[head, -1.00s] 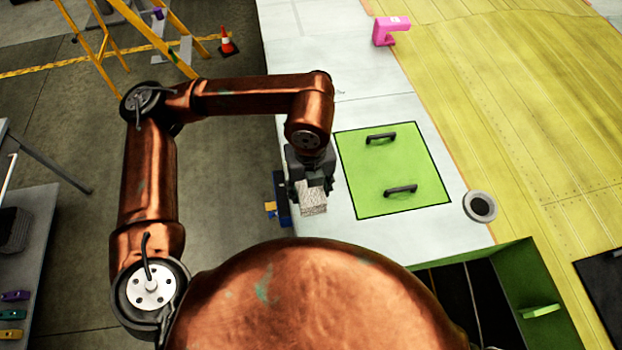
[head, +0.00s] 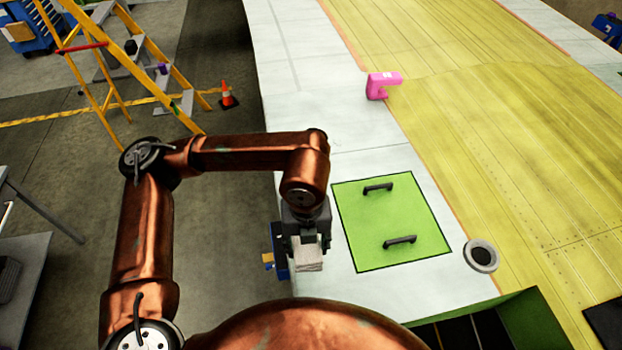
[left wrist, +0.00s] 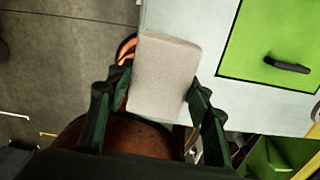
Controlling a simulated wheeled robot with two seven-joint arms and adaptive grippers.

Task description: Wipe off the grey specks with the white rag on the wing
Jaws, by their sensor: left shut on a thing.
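My left gripper (head: 307,248) is shut on the white rag (head: 309,259), a folded pale block. In the left wrist view the rag (left wrist: 163,80) sits between the two dark fingers. The gripper is over the left border of the wing (head: 315,125), beside the green panel. I cannot tell whether the rag touches the surface. No grey specks can be made out clearly on the white skin in view. My right gripper is not in view.
A green panel (head: 385,220) with two black handles lies right of the gripper. A grey ring (head: 481,255) and a pink tool (head: 380,86) rest on the wing. A green-edged opening (head: 535,325) is at lower right. A yellow ladder (head: 150,75) and an orange cone (head: 228,95) stand on the floor.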

